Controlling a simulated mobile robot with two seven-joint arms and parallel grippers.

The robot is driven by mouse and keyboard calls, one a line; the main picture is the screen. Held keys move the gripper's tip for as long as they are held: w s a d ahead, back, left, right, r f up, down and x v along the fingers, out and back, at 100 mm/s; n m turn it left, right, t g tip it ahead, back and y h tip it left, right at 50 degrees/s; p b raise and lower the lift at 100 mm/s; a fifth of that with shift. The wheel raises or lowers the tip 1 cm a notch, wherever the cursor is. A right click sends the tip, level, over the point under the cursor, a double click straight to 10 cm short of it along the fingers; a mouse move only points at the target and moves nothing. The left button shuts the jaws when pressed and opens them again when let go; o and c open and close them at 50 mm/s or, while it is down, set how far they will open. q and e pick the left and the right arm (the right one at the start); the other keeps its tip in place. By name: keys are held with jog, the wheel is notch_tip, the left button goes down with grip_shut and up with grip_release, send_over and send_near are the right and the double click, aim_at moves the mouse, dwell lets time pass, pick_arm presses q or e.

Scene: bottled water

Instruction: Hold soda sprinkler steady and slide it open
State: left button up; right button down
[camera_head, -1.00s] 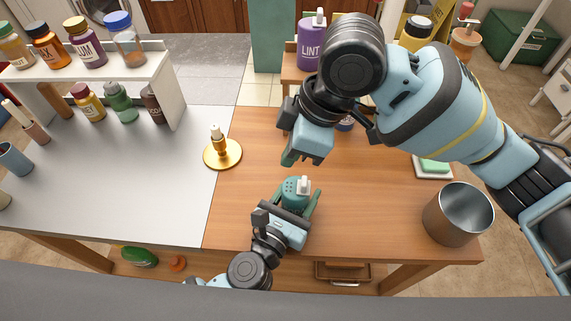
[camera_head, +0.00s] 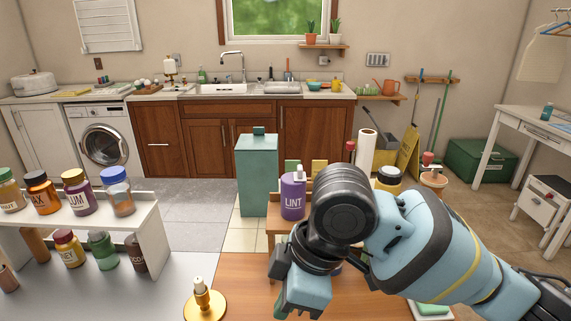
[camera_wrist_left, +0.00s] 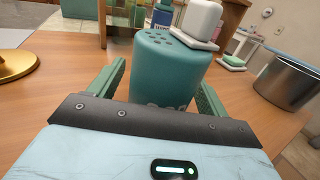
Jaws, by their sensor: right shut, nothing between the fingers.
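The teal soda sprinkler (camera_wrist_left: 165,72) stands upright on the wooden tabletop in the left wrist view, with holes in its top. A white knob (camera_wrist_left: 202,20) on a pale plate sits at the top's right side. My left gripper (camera_wrist_left: 165,88) has its two green fingers on either side of the sprinkler, with a narrow gap visible on the left. My right gripper (camera_head: 283,304) is shut and empty at the bottom of the head view, pointing down over the table. The sprinkler and left gripper are outside the head view.
A gold candle holder (camera_head: 205,303) stands on the left of the wooden table (camera_head: 245,275). A metal pot (camera_wrist_left: 287,85) stands at the right in the left wrist view. A purple LINT bottle (camera_head: 292,198) stands behind the right arm. A jar shelf (camera_head: 152,230) is at left.

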pick_arm(q)
jog(key=v, duration=1.2)
jog(key=shift+r, duration=0.1)
jog(key=shift+s, duration=0.1)
